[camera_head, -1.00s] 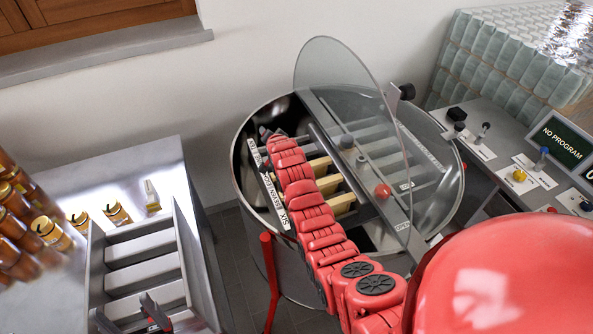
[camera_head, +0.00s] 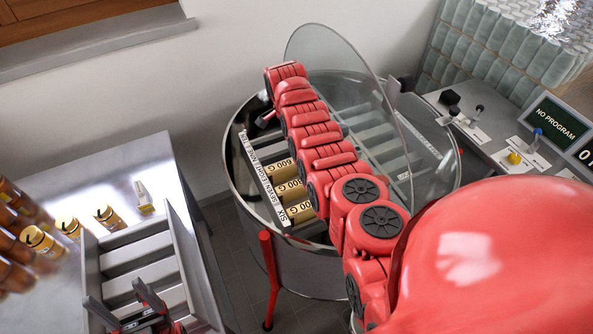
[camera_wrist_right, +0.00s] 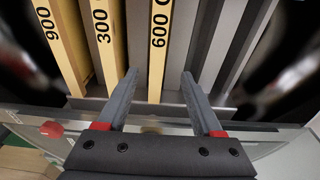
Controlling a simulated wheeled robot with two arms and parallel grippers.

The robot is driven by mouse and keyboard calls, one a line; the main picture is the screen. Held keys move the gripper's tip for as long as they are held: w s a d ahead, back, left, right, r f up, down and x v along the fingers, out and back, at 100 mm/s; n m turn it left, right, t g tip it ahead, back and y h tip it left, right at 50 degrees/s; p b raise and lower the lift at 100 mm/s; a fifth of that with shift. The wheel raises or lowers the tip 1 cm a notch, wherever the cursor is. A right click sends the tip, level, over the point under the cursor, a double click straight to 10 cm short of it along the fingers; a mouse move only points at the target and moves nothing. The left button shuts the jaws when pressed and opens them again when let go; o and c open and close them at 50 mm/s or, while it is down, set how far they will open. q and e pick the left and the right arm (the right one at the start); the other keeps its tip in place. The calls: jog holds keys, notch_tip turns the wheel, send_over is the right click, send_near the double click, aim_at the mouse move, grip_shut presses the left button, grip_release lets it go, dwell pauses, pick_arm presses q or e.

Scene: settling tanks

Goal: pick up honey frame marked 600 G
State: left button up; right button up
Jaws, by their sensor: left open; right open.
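The honey frame marked 600 G (camera_wrist_right: 159,45) is a yellow upright bar in the right wrist view. Frames marked 300 (camera_wrist_right: 103,40) and 900 (camera_wrist_right: 62,45) stand to its left. My right gripper (camera_wrist_right: 158,75) is open, its fingers apart on either side of the 600 G frame's line, with nothing clearly gripped. My left gripper (camera_head: 115,295) is open and empty over the steel tray at lower left.
A clear lid (camera_head: 335,60) stands raised over the drum. A slotted steel tray (camera_head: 183,240) lies on the left table, with honey jars (camera_head: 68,227) beside it. A label strip (camera_head: 262,180) crosses the drum.

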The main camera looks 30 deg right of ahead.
aim_at(297, 171)
jog(key=f+b, duration=0.1)
jog(key=f, duration=0.3)
jog(key=shift+w+d+b, duration=0.15)
jog(key=shift+d+b, duration=0.05)
jog(key=shift+b, duration=0.2)
jog(key=shift+f, duration=0.3)
jog(key=shift+s+d+f, duration=0.1)
jog(key=shift+s+f, duration=0.15)
jog(key=shift+f, duration=0.4)
jog(key=shift+s+d+f, duration=0.1)
jog(key=shift+s+f, duration=0.15)
jog(key=shift+f, duration=0.35)
jog(key=shift+w+f+b, duration=0.1)
jog(key=shift+f+b, duration=0.7)
jog(key=shift+b, duration=0.1)
jog(key=shift+d+f+b, duration=0.1)
jog(key=shift+f+b, duration=0.25)
jog(key=shift+f, duration=0.05)
jog(key=shift+r, duration=0.1)
jog(key=shift+r, duration=0.1)
jog(key=shift+c, duration=1.2)
grip_shut()
